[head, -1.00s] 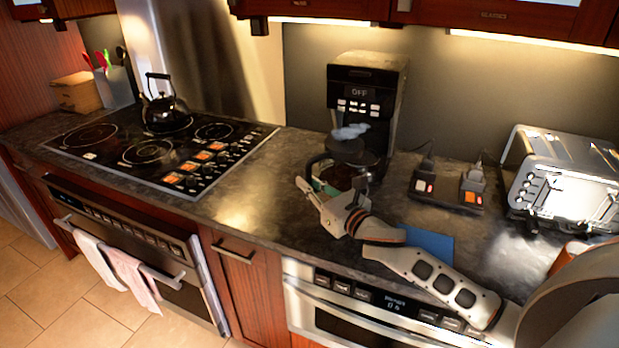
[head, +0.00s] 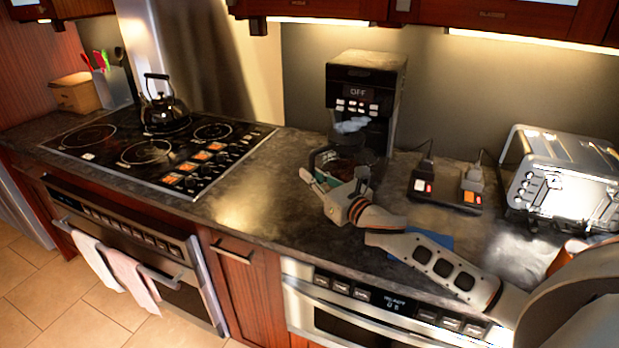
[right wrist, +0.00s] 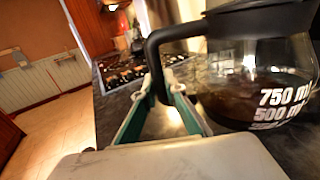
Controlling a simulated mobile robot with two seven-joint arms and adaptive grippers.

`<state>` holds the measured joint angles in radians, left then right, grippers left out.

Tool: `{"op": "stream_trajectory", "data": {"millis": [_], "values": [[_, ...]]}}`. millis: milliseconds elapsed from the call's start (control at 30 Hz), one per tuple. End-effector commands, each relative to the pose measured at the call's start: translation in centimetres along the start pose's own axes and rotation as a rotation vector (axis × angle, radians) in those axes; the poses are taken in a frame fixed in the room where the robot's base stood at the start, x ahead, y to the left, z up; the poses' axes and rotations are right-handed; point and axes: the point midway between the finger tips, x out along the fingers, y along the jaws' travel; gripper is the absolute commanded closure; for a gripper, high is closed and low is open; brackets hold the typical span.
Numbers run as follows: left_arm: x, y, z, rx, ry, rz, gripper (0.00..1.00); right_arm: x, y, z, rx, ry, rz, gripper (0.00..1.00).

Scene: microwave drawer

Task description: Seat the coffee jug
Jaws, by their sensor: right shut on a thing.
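The coffee jug (head: 324,161), clear glass with a black handle and lid, stands at the front of the black coffee maker (head: 366,76). It is partly hidden by my right gripper (head: 330,180), so I cannot tell whether it sits fully on the coffee maker's base. In the right wrist view the jug (right wrist: 262,62) holds dark coffee and has white volume marks. Its black handle (right wrist: 158,48) comes down between the fingers of my right gripper (right wrist: 166,98), which is shut on it. The coffee maker's display reads OFF. My left gripper is not in view.
A dark power strip with plugs (head: 445,190) and a steel toaster (head: 565,178) stand to the right. A blue mat (head: 435,240) lies partly under my right arm. The stovetop with a kettle (head: 165,104) is at left. Bare counter (head: 262,180) lies between stove and jug.

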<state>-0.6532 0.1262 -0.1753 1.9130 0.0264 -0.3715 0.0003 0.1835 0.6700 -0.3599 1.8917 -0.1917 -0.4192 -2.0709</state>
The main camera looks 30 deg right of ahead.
Motion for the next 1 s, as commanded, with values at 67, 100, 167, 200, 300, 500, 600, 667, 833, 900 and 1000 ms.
{"op": "stream_trajectory", "data": {"millis": [67, 100, 167, 200, 300, 500, 600, 667, 833, 900, 1000], "values": [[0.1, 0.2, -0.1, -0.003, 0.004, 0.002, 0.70, 0.3, -0.5, 0.2, -0.005, -0.006, -0.001, 1.00], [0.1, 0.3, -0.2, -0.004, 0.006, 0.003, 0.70, 0.5, -0.7, 0.1, -0.005, -0.006, 0.000, 1.00], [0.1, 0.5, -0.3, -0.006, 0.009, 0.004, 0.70, 0.7, -1.1, 0.0, -0.005, -0.005, 0.000, 1.00], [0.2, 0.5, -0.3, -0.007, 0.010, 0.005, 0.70, 0.8, -1.3, -0.1, -0.005, -0.005, 0.000, 1.00], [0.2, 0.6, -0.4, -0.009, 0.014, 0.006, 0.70, 1.1, -1.9, -0.2, -0.005, -0.006, -0.001, 1.00], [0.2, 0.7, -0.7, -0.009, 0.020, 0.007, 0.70, 1.8, -3.0, -0.2, -0.006, -0.006, -0.001, 1.00], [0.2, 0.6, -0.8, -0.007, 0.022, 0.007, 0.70, 2.1, -3.5, -0.2, -0.005, -0.006, 0.000, 1.00], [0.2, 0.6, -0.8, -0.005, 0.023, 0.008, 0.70, 2.3, -3.9, -0.2, -0.005, -0.006, 0.000, 1.00], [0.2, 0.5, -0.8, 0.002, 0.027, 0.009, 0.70, 2.9, -4.9, -0.2, -0.006, -0.007, 0.000, 1.00], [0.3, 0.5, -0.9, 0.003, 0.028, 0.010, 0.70, 3.1, -5.3, -0.2, -0.005, -0.006, -0.001, 1.00], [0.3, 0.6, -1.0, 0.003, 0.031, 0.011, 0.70, 3.4, -5.8, -0.2, -0.005, -0.006, -0.001, 1.00]]}}
